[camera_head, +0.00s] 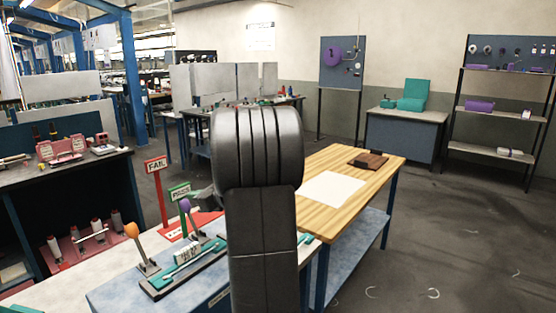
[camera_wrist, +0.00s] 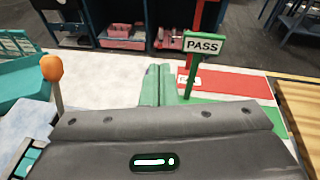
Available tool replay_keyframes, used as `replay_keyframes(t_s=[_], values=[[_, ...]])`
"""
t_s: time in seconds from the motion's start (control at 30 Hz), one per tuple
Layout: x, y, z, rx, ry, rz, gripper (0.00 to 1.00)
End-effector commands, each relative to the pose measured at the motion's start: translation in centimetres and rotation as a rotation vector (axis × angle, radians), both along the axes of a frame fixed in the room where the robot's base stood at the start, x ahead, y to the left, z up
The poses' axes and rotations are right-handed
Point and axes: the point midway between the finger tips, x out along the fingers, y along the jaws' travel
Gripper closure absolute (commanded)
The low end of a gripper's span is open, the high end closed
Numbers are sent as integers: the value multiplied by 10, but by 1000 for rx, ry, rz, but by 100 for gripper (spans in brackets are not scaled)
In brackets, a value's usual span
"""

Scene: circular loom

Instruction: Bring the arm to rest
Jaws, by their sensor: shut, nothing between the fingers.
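My arm (camera_head: 265,160) rises, dark and ribbed, in the middle of the head view and hides part of the bench behind it. My gripper's fingers do not show in the head view. In the wrist view the dark gripper body with a small lit display fills the bottom. My gripper (camera_wrist: 158,82) shows beyond it as two greenish fingers side by side, shut and empty, over the pale bench top. The green PASS sign (camera_wrist: 203,45) stands just right of the fingers. The orange-knobbed lever (camera_wrist: 52,70) stands to their left.
A teal-and-grey fixture (camera_head: 185,268) with a purple-knobbed lever (camera_head: 186,207) is left of my arm. The red FAIL sign (camera_head: 156,165) stands behind it. A wooden table (camera_head: 320,215) with a white sheet (camera_head: 332,187) and brown block (camera_head: 368,160) is right. Floor at the far right is open.

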Motion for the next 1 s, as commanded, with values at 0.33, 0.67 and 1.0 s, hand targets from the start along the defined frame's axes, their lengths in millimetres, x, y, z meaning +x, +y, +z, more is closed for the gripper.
replay_keyframes(t_s=[0.33, 0.67, 1.0], values=[[-38, -48, -24, -1, -3, -6, 100], [-62, -78, -52, 0, -1, -5, 100], [-85, -124, -72, 0, -4, -6, 100]])
